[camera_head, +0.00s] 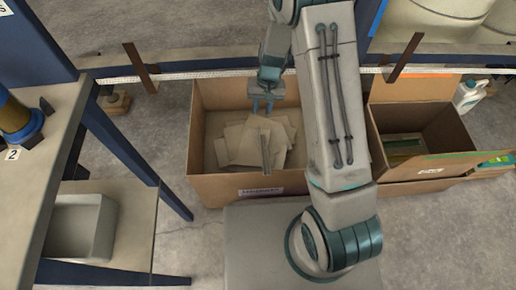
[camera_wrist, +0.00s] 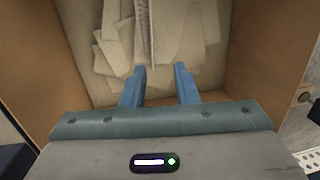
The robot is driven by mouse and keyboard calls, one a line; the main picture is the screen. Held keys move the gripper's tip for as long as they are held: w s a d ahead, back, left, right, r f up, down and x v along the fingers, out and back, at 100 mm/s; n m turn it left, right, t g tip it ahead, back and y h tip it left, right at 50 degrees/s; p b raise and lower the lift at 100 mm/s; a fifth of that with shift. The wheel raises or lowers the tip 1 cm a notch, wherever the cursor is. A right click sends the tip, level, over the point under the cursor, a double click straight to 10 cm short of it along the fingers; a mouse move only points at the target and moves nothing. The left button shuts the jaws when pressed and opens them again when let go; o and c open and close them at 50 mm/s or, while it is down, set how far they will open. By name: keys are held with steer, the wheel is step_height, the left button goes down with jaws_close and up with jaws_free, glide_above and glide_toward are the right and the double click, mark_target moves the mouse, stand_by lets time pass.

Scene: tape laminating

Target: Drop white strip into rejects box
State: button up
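An open cardboard box (camera_head: 225,188) stands on the floor in the middle of the head view, with a label on its front too small to read surely. Flat pale pieces (camera_head: 238,140) lie inside it. A narrow strip (camera_head: 265,152), grey in the head view, shows over these pieces. In the wrist view a pale strip (camera_wrist: 143,35) shows beyond my left finger. I cannot tell whether it rests on the pile or is in the air. My gripper (camera_head: 263,104) points down over the box, and its fingers (camera_wrist: 160,84) are apart with nothing between them.
A second cardboard box (camera_head: 435,132) with flaps out stands to the right. A pale band (camera_head: 220,73) runs across behind my arm. A workbench (camera_head: 50,150) with a grey bin (camera_head: 82,228) stands at the left. A white jug (camera_head: 468,95) is at the far right.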

step_height(320, 180, up, 14)
steer(key=w+d+p, duration=0.1)
steer(key=d+p, duration=0.1)
steer(key=p, duration=0.3)
steer(key=shift+w+f, duration=0.2)
steer(key=shift+f, duration=0.05)
steer(key=shift+a, duration=0.1)
